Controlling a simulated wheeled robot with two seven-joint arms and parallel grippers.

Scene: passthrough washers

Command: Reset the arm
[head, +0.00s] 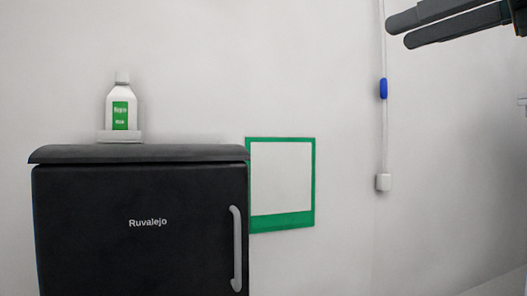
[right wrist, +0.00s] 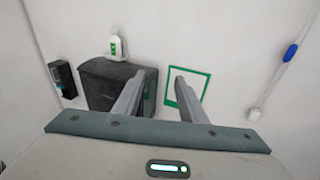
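My right gripper (head: 398,31) shows at the top right of the head view, raised in front of the wall, with its fingers pointing left. In the right wrist view its two fingers (right wrist: 157,72) stand apart with nothing between them, so it is open and empty. It touches nothing that I can see. My left gripper is in neither view.
A black washer-like cabinet (head: 100,255) marked "Ruvalejo" has a grey handle and bears a white bottle (head: 121,96) with a green label. A green frame (head: 281,222) and a cord with a blue piece (head: 383,89) are on the wall. A dark wall unit (right wrist: 63,80) is left.

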